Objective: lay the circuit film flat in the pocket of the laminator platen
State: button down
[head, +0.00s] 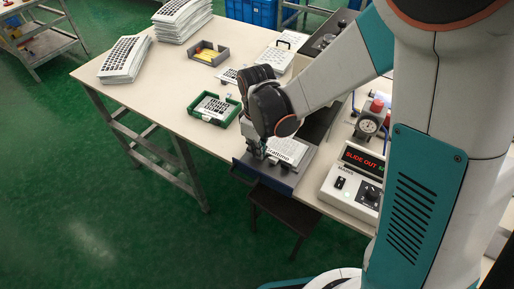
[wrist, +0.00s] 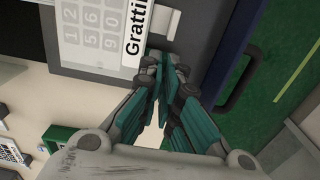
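The circuit film (head: 287,150), pale with dark key marks, lies over the laminator platen (head: 305,163) at the table's front edge. My gripper (head: 259,152) points down at the platen's left side. In the wrist view my gripper's (wrist: 160,62) fingertips are together beside the end of the strip, with nothing clearly visible between them.
A blue-fronted slide with a dark handle (wrist: 240,82) projects past the table edge. A control box (head: 352,185) reads "SLIDE OUT". A green tray (head: 213,109) holds another printed sheet. Sheet stacks (head: 125,60) stand at the back left. The left table top is mostly clear.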

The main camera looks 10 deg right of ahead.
jog(key=shift+f+b, duration=0.4)
dwell(0.5)
jog(key=c, duration=1.7)
grip_release()
jog(key=shift+r, duration=0.1)
notch_tip(320, 180, up, 7)
jog(key=shift+r, duration=0.2)
